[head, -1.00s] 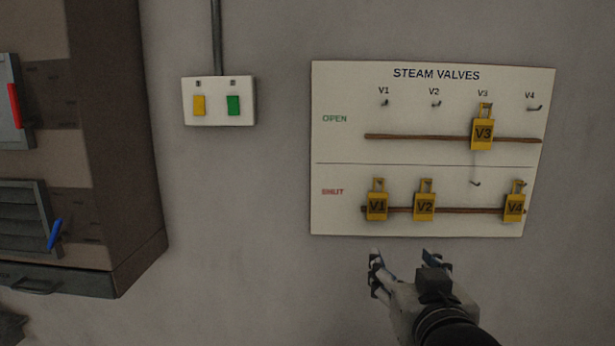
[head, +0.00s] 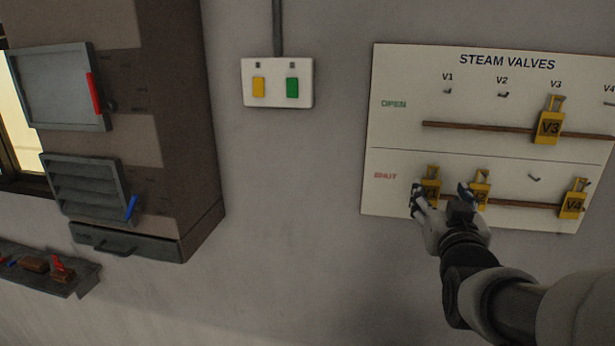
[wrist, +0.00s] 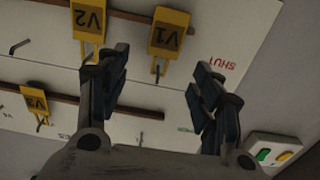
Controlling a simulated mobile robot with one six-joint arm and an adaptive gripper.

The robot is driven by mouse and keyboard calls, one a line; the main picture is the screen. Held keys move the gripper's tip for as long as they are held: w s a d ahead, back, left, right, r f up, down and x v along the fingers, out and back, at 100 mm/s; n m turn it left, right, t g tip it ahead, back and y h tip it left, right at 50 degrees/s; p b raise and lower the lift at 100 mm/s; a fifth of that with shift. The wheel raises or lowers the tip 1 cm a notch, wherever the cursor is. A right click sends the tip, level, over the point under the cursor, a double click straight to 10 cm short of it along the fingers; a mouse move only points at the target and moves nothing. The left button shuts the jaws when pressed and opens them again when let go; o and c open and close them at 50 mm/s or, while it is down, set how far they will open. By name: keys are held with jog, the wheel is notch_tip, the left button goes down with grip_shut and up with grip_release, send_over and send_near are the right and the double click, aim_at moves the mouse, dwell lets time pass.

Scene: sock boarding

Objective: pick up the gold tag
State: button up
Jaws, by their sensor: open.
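Several gold tags hang on the steam valves board (head: 400,140), so I cannot tell which one is meant. V3 (head: 549,127) hangs in the OPEN row. V1 (head: 433,173), V2 (head: 483,176) and V4 (head: 573,200) hang in the SHUT row. My gripper (head: 441,193) is open and empty in front of V1 and V2, partly hiding both. In the wrist view the picture is upside down; V1 (wrist: 169,36) shows between and beyond the open fingers (wrist: 160,75). V2 (wrist: 88,20) is beside the left finger, and V3 (wrist: 36,101) is farther left.
Brown rails (head: 470,127) run across the board behind the tags, with small hooks above. A switch box (head: 277,98) with yellow and green buttons is left of the board. A brown cabinet (head: 160,120) and a shelf (head: 85,280) stand farther left. The wall between is bare.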

aim_at(431, 181)
jog(key=shift+p+x, duration=0.85)
jog(key=shift+x, duration=2.25)
jog(key=shift+s+a+f, duration=0.1)
jog(key=shift+a, duration=0.1)
jog(key=shift+s, duration=0.1)
jog(key=c, duration=0.8)
